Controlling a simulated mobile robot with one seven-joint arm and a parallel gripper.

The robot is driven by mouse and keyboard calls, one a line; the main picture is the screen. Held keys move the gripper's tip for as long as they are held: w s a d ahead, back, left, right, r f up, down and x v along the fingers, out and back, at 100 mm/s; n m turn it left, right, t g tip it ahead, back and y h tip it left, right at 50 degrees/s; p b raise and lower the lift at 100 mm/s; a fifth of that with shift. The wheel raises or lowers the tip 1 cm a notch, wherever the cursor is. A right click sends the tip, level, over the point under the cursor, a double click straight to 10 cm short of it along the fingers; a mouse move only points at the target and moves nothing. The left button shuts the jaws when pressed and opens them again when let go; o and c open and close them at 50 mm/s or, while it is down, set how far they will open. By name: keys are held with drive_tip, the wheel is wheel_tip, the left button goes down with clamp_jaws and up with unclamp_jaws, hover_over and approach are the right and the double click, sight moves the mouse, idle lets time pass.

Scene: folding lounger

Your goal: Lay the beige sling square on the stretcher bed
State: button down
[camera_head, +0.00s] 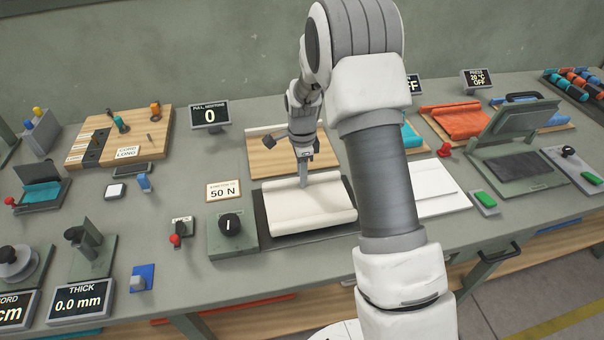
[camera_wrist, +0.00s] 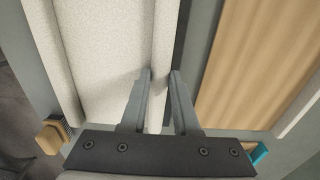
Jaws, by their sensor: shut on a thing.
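The beige sling (camera_head: 298,212), a pale off-white sheet with a raised, rolled hem along its far and near edges, lies over the dark stretcher bed (camera_head: 262,225), whose dark plate shows at the left and near edges. My gripper (camera_head: 305,181) points down at the sling's far edge. In the wrist view, my gripper (camera_wrist: 161,74) is shut on the sling's hem (camera_wrist: 163,45), with one finger on each side of it. A dark strip of the bed (camera_wrist: 181,35) shows beside the hem. Part of the sling's right side is hidden behind my arm in the head view.
A box with a black knob (camera_head: 231,224) stands left of the bed. A sign reads 50 N (camera_head: 223,191). The pull display (camera_head: 210,115) reads 0. A wooden board (camera_head: 262,160) lies behind the bed. A white panel (camera_head: 445,187) and a press (camera_head: 515,165) are to the right.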

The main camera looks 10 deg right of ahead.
drive_tip(key=shift+f+b, duration=0.45)
drive_tip(key=shift+f, duration=0.15)
drive_tip(key=c, duration=0.7)
unclamp_jaws()
drive_tip(key=shift+o, duration=0.2)
